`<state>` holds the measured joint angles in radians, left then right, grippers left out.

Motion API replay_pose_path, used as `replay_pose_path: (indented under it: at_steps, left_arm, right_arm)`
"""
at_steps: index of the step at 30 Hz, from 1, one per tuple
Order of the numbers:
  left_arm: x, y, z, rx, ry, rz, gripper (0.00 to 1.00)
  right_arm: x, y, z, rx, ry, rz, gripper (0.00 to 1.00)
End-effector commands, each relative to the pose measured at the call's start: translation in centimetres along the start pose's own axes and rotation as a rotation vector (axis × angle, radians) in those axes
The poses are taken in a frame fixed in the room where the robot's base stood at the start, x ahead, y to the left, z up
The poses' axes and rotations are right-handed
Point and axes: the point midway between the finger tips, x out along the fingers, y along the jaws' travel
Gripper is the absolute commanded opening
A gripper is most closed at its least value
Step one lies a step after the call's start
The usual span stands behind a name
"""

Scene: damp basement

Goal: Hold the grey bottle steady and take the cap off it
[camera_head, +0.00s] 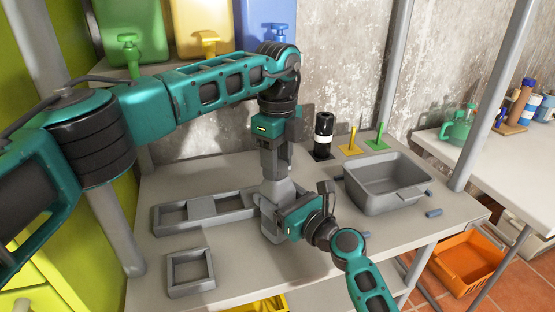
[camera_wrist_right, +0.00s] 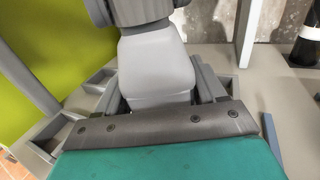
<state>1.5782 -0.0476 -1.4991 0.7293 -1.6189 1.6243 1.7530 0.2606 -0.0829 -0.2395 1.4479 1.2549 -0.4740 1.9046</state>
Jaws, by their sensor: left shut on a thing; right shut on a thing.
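The grey bottle (camera_head: 278,192) stands upright on the table, near its middle. In the right wrist view the bottle (camera_wrist_right: 153,68) fills the space between the fingers. My right gripper (camera_head: 273,217) is shut on the bottle's body from the side, low down. My left gripper (camera_head: 276,172) points down onto the bottle's top and is shut there; its dark jaws also show in the right wrist view (camera_wrist_right: 135,12). The cap is hidden by the left jaws in both views.
A grey divided tray (camera_head: 168,216) lies left of the bottle, with a square frame (camera_head: 189,286) in front. A grey bin (camera_head: 376,201) stands to the right. A black bottle (camera_head: 323,135) and yellow (camera_head: 351,148) and green (camera_head: 376,144) stands are at the back.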

Motion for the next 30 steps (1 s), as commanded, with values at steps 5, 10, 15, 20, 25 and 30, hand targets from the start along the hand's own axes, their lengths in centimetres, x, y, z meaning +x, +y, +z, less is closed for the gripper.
replay_pose_path:
  at_steps: [5,10,15,20,25,30]
  left_arm:
    - [-0.2,0.0,0.0,0.001,0.000,-0.001,0.09]
    - [-0.7,0.0,0.0,0.001,0.000,-0.001,0.09]
    - [-1.3,0.0,0.0,0.001,0.000,0.000,0.09]
    - [-1.9,0.0,0.0,0.001,-0.001,-0.001,0.09]
    - [-2.2,0.0,0.0,0.001,0.000,-0.001,0.08]
    - [-2.2,0.0,0.0,0.001,0.000,0.000,0.08]
  right_arm:
    - [0.0,0.0,0.0,-0.001,0.001,0.000,0.00]
    - [0.0,0.0,0.0,-0.001,0.001,0.000,0.00]
    - [0.0,0.0,0.0,0.000,0.001,0.000,0.00]
    - [0.0,0.0,0.0,0.000,0.001,0.000,0.00]
    - [0.0,0.0,-0.1,0.000,0.001,0.000,0.00]
    - [0.0,0.0,0.0,0.000,0.001,0.000,0.00]
